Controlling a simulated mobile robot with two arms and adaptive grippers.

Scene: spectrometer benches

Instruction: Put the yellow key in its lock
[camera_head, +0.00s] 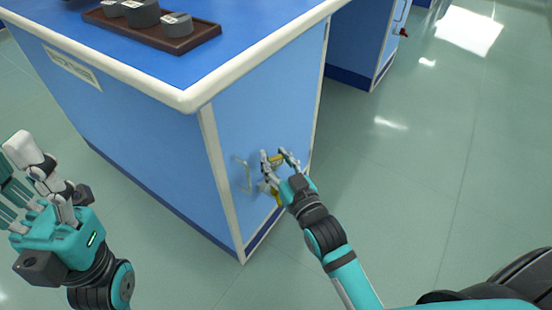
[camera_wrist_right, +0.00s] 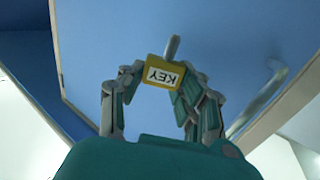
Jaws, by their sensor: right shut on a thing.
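The yellow key (camera_wrist_right: 161,76) has a white KEY label, upside down in the right wrist view, and a grey shaft pointing at the blue cabinet panel (camera_wrist_right: 190,25). My right gripper (camera_head: 279,156) is shut on the key, close in front of the cabinet's end panel (camera_head: 262,110); yellow also shows between its fingers in the head view (camera_head: 276,159). No lock can be made out, and I cannot tell whether the shaft tip touches the panel. My left gripper (camera_head: 22,172) is empty and open at the far left, away from the cabinet.
A pale bar handle (camera_head: 240,174) stands out from the panel just left of my right gripper. A brown tray (camera_head: 190,43) with dark round weights sits on the blue benchtop. Another blue cabinet (camera_head: 362,45) stands behind. The green floor (camera_head: 430,190) at right is clear.

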